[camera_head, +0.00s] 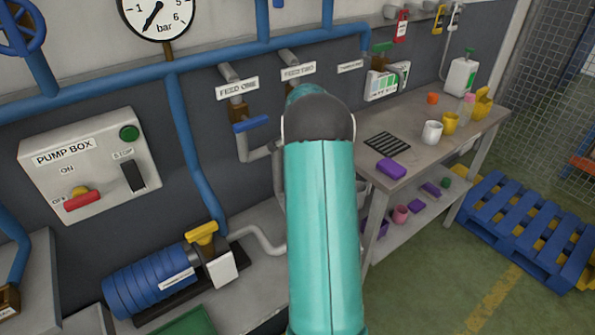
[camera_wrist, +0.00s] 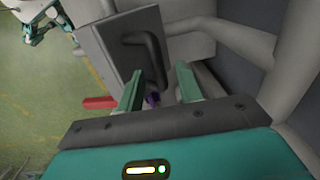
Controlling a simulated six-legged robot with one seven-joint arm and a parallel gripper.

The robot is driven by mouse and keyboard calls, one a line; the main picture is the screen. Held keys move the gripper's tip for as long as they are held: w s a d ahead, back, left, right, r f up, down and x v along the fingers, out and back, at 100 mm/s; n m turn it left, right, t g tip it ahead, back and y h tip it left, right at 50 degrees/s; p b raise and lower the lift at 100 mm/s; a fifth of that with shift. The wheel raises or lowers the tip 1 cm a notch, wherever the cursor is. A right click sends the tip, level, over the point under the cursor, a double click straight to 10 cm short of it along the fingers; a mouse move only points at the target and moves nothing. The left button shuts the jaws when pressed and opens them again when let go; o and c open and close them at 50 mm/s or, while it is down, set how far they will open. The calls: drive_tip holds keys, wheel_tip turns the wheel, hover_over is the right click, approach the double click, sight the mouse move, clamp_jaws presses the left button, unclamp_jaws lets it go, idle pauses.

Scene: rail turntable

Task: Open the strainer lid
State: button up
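In the wrist view, a dark grey flat panel with a black bar handle (camera_wrist: 148,48) looks like the strainer lid (camera_wrist: 108,48). It is set against a lighter grey body with pipes. It appears shut, though its edges are partly out of sight. My gripper (camera_wrist: 160,69) is open, with its two green fingers apart and nothing seen held between them. The fingertips are close to the lower end of the handle; I cannot tell whether they touch. In the head view my teal arm hides the lid and the gripper.
Thick grey pipes (camera_wrist: 252,40) run close on the right in the wrist view. In the head view are a pump box (camera_head: 90,165), a blue motor (camera_head: 150,285), a blue-handled feed valve (camera_head: 250,124) and a workbench (camera_head: 440,155) with cups.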

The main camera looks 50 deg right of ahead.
wheel_tip(320, 180, up, 7)
drive_tip(key=shift+s, duration=0.15)
drive_tip(key=shift+c, duration=0.5)
